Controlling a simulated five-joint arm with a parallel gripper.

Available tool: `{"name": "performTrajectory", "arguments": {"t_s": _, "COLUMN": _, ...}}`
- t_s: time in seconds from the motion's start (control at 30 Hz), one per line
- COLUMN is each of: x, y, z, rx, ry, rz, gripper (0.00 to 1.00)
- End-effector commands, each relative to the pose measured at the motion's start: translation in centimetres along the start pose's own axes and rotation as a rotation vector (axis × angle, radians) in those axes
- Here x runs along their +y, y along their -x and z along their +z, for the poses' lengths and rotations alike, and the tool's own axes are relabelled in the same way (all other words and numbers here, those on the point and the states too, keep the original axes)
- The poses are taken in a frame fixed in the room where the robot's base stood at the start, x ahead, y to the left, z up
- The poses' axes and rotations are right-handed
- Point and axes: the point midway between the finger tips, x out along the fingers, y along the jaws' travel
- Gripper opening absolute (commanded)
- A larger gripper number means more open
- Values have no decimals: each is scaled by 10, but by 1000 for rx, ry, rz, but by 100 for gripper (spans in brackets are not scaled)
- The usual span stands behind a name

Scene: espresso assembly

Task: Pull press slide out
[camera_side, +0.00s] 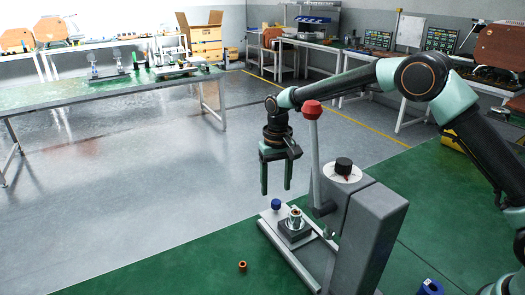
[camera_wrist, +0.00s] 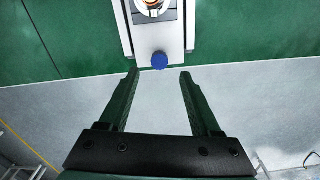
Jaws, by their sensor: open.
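The press (camera_side: 368,225) is a grey column with a long lever ending in a red knob (camera_side: 312,109) and a black dial on top. At its foot a pale press slide (camera_side: 291,237) lies on rails and carries a metal fixture (camera_side: 295,221). A blue knob (camera_side: 277,204) sits at the slide's outer end. My gripper (camera_side: 276,192) is open, fingers down, above and just left of the blue knob. In the wrist view the blue knob (camera_wrist: 159,60) lies just beyond the open fingertips (camera_wrist: 157,73), roughly centred between them. Nothing is between the fingers.
A small orange ring (camera_side: 242,266) lies on the green floor area left of the press. A blue cylindrical part (camera_side: 431,287) is at the lower right. Workbenches stand far behind.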

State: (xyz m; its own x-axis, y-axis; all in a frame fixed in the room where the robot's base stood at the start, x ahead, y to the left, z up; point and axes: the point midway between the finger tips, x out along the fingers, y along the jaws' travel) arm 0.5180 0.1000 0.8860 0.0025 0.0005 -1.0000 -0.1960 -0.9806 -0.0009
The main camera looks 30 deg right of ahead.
Motion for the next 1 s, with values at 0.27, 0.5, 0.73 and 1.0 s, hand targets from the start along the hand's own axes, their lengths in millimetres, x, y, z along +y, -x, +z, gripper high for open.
{"name": "performTrajectory", "arguments": {"t_s": 0.27, "x": 0, "y": 55, "z": -1, "rx": 5, "ry": 0, "rz": -2, "gripper": 64}}
{"name": "performTrajectory", "arguments": {"t_s": 0.5, "x": 0, "y": 75, "z": -1, "rx": 3, "ry": -1, "rz": -1, "gripper": 64}}
{"name": "performTrajectory", "arguments": {"t_s": 0.73, "x": 0, "y": 77, "z": 0, "rx": 2, "ry": 0, "rz": -1, "gripper": 64}}
{"name": "performTrajectory", "arguments": {"t_s": 1.0, "x": 7, "y": 91, "z": 4, "rx": 22, "ry": 6, "rz": -9, "gripper": 64}}
